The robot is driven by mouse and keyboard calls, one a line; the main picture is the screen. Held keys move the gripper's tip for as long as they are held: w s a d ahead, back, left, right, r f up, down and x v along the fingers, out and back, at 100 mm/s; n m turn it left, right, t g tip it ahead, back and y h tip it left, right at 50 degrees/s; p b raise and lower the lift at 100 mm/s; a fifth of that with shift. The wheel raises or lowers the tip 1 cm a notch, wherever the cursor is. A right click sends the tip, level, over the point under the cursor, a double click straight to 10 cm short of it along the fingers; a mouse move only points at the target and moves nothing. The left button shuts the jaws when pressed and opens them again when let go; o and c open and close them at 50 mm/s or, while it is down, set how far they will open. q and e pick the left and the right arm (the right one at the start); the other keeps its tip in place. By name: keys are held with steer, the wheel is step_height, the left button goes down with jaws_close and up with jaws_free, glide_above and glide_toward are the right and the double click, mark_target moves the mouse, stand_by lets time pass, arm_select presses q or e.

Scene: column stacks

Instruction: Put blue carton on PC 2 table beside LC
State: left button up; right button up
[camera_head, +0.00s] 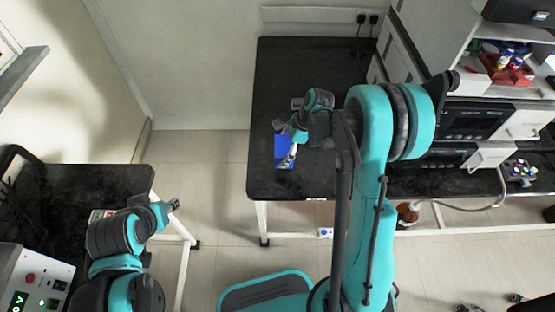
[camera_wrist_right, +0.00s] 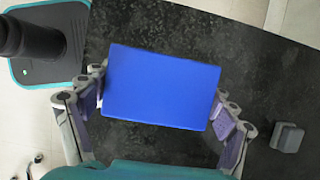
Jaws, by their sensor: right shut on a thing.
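The blue carton (camera_head: 283,152) is at the left side of the black-topped table (camera_head: 300,70) in the head view. My right gripper (camera_head: 291,146) is shut on the carton. In the right wrist view the blue carton (camera_wrist_right: 162,88) sits between the two fingers of my right gripper (camera_wrist_right: 160,100), with the dark tabletop (camera_wrist_right: 240,50) behind it. I cannot tell whether the carton touches the tabletop. The column stack instruments (camera_head: 470,120) stand on the right part of the table. My left gripper (camera_head: 172,206) is at the lower left, and its finger opening is unclear.
A second black table (camera_head: 85,180) stands at the left, with a white control box (camera_head: 35,280) in front of it. A small grey block (camera_wrist_right: 287,137) shows in the right wrist view. Bare tabletop lies behind my right gripper. Shelves with a red tray (camera_head: 510,70) are at the upper right.

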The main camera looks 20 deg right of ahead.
mark_target(275, 171)
steer(key=a+f, duration=0.1)
steer(key=s+a+f, duration=0.1)
steer(key=a, duration=0.1)
steer(key=shift+s+a+b, duration=0.1)
steer(key=shift+b, duration=0.25)
steer(key=shift+f+b, duration=0.85)
steer(key=shift+f, duration=1.2)
steer(key=o, duration=1.1)
steer(key=shift+f, duration=0.1)
